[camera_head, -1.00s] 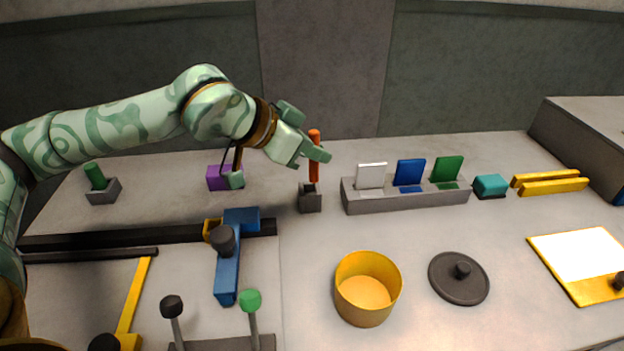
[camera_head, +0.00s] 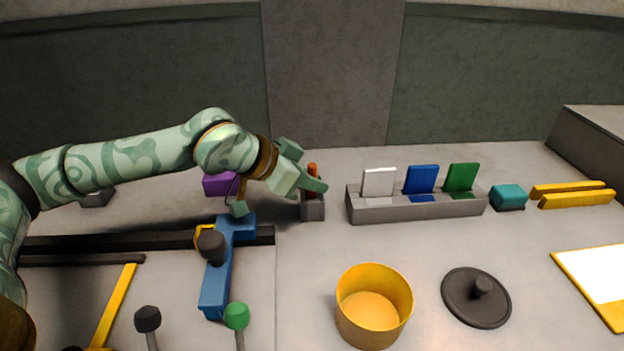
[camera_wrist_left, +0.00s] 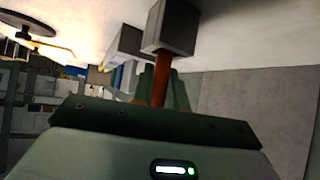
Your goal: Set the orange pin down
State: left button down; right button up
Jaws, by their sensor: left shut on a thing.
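The orange pin (camera_head: 312,169) stands upright between the fingers of my left gripper (camera_head: 309,181), which is shut on it. The small grey block (camera_head: 313,209) is directly under the pin. In the left wrist view the pin (camera_wrist_left: 160,86) runs from the fingers to the grey block (camera_wrist_left: 173,28) and its end meets the block. How deep it sits in the block is hidden. My right gripper is not in view.
A grey rack (camera_head: 418,208) with white, blue and green plates stands just right of the block. A purple block (camera_head: 219,184) and a blue T-shaped piece (camera_head: 218,275) lie to the left. A yellow cup (camera_head: 373,309) and a dark lid (camera_head: 476,297) are in front.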

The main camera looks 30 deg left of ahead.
pick_arm(q)
jog(key=shift+f, duration=0.55)
jog(key=c, duration=1.4)
grip_release()
jog(key=shift+s+f, duration=0.1)
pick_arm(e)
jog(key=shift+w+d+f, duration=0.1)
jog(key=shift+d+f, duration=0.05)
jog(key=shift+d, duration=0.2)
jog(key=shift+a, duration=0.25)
pick_arm(q)
jog(key=shift+r, duration=0.35)
jog(key=p+v, duration=0.4)
jog(key=v, duration=0.2)
jog(key=p+v, duration=0.5)
jog(key=v, duration=0.1)
jog(key=shift+a+r, duration=0.1)
jog(key=shift+r, duration=0.25)
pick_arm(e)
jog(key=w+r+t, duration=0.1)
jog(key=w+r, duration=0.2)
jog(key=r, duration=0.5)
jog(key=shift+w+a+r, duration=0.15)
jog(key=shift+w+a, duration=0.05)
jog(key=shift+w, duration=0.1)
